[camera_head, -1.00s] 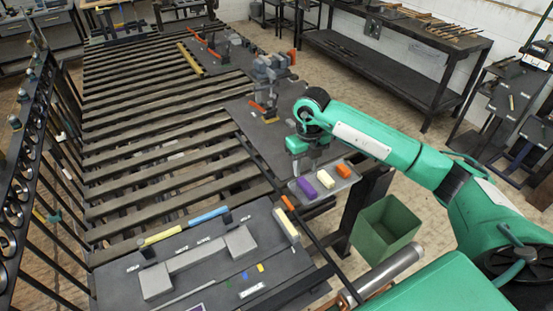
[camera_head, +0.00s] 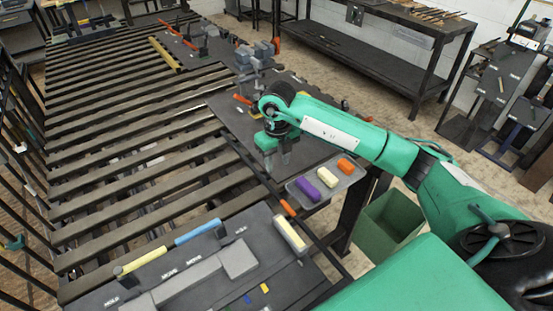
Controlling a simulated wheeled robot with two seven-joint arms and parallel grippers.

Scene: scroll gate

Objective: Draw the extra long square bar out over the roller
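My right gripper (camera_head: 277,163) hangs fingers down over the right edge of the slatted rack, just left of the small tray. Its two fingers stand apart and nothing shows between them. A rack of long dark bars (camera_head: 130,150) fills the left and middle of the view. I cannot tell which bar is the extra long square one, and no roller is clear. A yellow bar (camera_head: 165,54) lies far back on the rack. My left gripper is not in view.
A grey tray (camera_head: 306,202) holds purple (camera_head: 307,191), cream (camera_head: 327,177) and orange (camera_head: 348,167) blocks. A green bin (camera_head: 388,222) stands on the floor. A dark front plate carries yellow (camera_head: 141,262) and blue (camera_head: 198,232) pieces. A vise (camera_head: 258,57) stands behind my arm.

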